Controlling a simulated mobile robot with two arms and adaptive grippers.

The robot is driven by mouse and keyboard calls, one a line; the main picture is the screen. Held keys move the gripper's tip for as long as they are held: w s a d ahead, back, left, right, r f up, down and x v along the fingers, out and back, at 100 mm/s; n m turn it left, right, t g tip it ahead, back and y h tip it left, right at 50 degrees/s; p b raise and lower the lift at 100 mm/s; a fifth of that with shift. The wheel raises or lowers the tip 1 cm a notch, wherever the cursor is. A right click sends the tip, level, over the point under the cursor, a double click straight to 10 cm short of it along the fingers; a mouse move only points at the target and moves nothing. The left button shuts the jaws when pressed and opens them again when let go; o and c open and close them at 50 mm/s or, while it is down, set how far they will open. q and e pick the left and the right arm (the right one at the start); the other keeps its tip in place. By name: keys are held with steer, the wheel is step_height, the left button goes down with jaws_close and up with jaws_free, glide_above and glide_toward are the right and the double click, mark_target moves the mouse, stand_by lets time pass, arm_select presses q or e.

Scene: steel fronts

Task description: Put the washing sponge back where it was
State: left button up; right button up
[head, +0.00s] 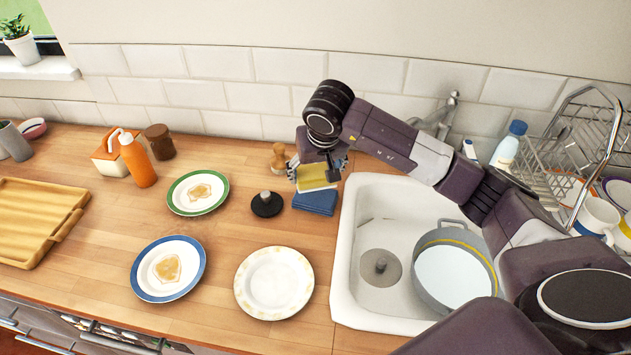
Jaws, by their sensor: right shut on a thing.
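A yellow washing sponge (313,184) is at the tips of my right gripper (319,169), just left of the sink's back left corner. My right gripper points down and is shut on the sponge, hiding its upper part. A folded blue cloth (315,203) lies directly below and in front of the sponge in the picture. I cannot tell whether the sponge touches the cloth or hangs above it. My left gripper is not in view.
My right arm spans the white sink (345,250), which holds a grey pot (425,243). A wooden brush (279,157) and black sink plug (266,204) are left of the sponge. A dish rack (590,130) stands at right.

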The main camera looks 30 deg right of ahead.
mark_target(316, 184)
step_height(316, 184, down, 4)
steer(key=shift+f+p, duration=0.15)
steer(key=shift+p, duration=0.4)
steer(key=shift+f, duration=0.1)
steer(key=shift+f, duration=0.1)
steer(key=shift+f+b, duration=0.15)
steer(key=shift+b, duration=0.15)
steer(key=o, duration=1.4)
steer(key=shift+r, duration=0.2)
steer(key=shift+r, duration=0.25)
steer(key=b+v, duration=0.2)
steer(key=v, duration=0.9)
steer(key=shift+s+r, duration=0.25)
steer(key=shift+r, duration=0.05)
